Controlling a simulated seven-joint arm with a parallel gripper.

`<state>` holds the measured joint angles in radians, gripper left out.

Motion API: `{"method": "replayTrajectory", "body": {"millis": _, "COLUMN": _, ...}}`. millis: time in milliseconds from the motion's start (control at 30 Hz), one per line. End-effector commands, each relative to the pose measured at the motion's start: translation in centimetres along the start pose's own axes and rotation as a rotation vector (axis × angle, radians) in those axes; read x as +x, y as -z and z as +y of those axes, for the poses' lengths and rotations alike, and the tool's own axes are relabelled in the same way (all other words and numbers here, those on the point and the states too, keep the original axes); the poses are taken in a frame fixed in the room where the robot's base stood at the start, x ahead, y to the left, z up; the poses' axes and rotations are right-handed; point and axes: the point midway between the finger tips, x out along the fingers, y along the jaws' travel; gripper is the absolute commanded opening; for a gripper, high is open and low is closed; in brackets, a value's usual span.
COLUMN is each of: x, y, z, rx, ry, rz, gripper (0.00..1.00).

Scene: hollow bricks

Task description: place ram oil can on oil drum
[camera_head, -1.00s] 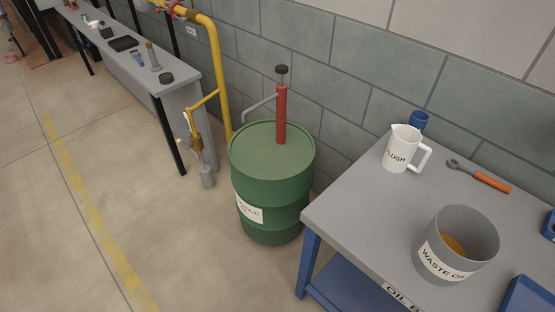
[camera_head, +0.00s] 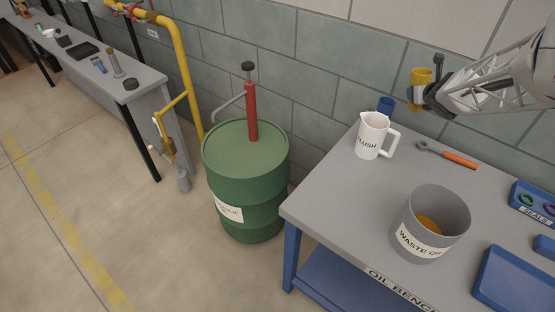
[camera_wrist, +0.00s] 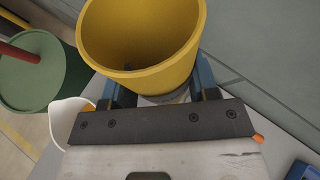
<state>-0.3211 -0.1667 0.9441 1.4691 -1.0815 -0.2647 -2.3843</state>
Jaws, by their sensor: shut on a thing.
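My gripper (camera_head: 424,94) is in the upper right of the head view, shut on a yellow open-topped can (camera_head: 421,76) and holding it upright in the air above the back of the bench. The can also fills the top middle of the wrist view (camera_wrist: 150,72), between the blue fingers; its inside looks empty. No lettering on it is readable. The green oil drum (camera_head: 245,185) stands on the floor left of the bench, well apart from the can. A red hand pump (camera_head: 251,110) rises from its top, near the back. The drum also shows at the wrist view's left (camera_wrist: 28,85).
The grey oil bench (camera_head: 330,190) holds a white flush jug (camera_head: 371,136), a blue can (camera_head: 385,104), an orange-handled tool (camera_head: 450,157), a waste oil pot (camera_head: 432,222) and blue trays (camera_head: 515,278). A wall and yellow pipe (camera_head: 186,75) stand behind the drum.

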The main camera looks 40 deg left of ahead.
Motion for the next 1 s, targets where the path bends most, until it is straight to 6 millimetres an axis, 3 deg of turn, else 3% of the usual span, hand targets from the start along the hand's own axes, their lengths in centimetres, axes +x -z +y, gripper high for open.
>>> {"method": "replayTrajectory", "body": {"millis": 33, "x": 0.7, "y": -0.2, "z": 1.8, "rx": -0.012, "ry": -0.027, "rz": -0.005, "gripper": 0.3}}
{"method": "replayTrajectory", "body": {"millis": 567, "x": 4.9, "y": -2.0, "z": 19.1, "rx": -0.12, "ry": -0.288, "rz": -0.081, "gripper": 0.3}}
{"method": "replayTrajectory", "body": {"millis": 767, "x": 6.0, "y": -1.2, "z": 26.4, "rx": -0.163, "ry": -0.398, "rz": -0.107, "gripper": 0.3}}
{"method": "replayTrajectory", "body": {"millis": 1000, "x": 7.0, "y": 1.7, "z": 35.0, "rx": -0.212, "ry": -0.535, "rz": -0.137, "gripper": 0.3}}
